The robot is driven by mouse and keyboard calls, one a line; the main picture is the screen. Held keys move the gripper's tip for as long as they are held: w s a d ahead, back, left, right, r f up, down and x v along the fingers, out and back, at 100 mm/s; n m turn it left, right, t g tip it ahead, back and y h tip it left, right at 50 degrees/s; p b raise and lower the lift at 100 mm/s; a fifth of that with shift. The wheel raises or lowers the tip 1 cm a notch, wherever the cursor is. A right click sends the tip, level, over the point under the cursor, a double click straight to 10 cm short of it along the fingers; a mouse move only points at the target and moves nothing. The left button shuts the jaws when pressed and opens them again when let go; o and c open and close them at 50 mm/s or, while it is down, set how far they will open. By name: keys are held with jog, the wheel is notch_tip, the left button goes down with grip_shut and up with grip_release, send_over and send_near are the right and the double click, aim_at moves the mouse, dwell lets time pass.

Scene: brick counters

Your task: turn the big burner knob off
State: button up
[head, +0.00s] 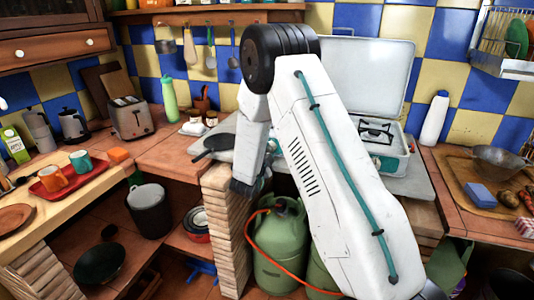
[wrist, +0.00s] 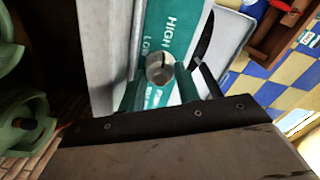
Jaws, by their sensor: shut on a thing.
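The camp stove (head: 392,160) stands on the counter with its pale lid (head: 372,75) raised. My arm hides much of its front in the head view. In the wrist view its teal front panel (wrist: 170,25) carries the words HIGH and LOW. The round grey burner knob (wrist: 158,68) sits on this panel, between my fingers. My gripper (wrist: 160,82) is shut on the knob. In the head view my gripper (head: 250,186) is low at the counter's front edge, with its fingertips mostly hidden. I cannot tell the knob's setting.
Green gas cylinders (head: 281,245) with an orange hose stand under the counter, below my gripper. A black pan (head: 213,146) lies left of my arm. A white bottle (head: 434,118) and a metal colander (head: 497,160) stand to the right. A toaster (head: 131,117) is at the left.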

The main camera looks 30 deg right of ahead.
jog(key=m, duration=0.4)
jog(key=shift+s+m, duration=0.1)
jog(key=shift+m, duration=0.2)
jog(key=m, duration=0.4)
jog(key=shift+m, duration=0.3)
jog(key=m, duration=0.4)
jog(key=shift+m, duration=0.3)
jog(key=shift+s+f+m, duration=0.1)
jog(key=shift+m, duration=2.1)
jog(key=o, duration=1)
